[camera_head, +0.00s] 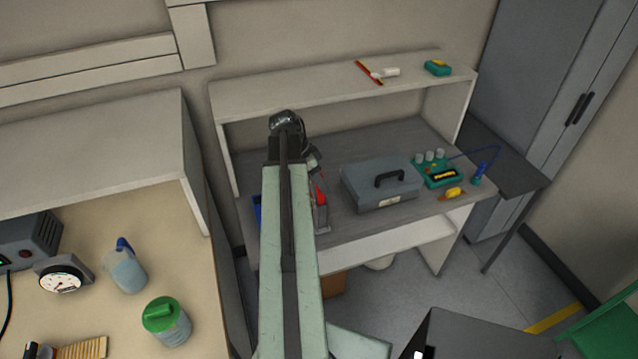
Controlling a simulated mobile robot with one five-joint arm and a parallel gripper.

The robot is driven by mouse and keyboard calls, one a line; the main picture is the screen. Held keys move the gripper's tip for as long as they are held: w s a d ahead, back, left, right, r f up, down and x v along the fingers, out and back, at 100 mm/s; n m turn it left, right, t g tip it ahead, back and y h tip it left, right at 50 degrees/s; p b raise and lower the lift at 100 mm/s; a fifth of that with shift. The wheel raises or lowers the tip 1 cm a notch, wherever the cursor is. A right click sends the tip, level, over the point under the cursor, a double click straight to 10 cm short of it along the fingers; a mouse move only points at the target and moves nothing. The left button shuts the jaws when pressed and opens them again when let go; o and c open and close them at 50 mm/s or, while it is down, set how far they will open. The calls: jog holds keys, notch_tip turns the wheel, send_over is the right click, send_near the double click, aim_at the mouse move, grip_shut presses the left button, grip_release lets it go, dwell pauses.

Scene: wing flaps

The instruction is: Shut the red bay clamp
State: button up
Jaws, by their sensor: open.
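A red part (320,196) on a small grey body stands on the grey workbench, just right of my pale green arm. It is probably the red bay clamp, but it is small and partly covered by the arm, so I cannot tell how its lever stands. My gripper (314,160) shows only in part, beyond the dark joint at the arm's far end. It is open and appears above and behind the red part; I see no contact. Its fingertips are not clear.
A grey toolbox (370,192) stands right of the red part. A green device (440,178) and a yellow item (453,193) lie farther right. A blue bin edge (257,212) shows left of my arm. A white shelf (300,95) overhangs the bench's back.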

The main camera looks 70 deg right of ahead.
jog(key=p+v, duration=0.7)
jog(key=shift+r, duration=0.3)
jog(key=shift+w+a, duration=0.1)
jog(key=shift+w, duration=0.05)
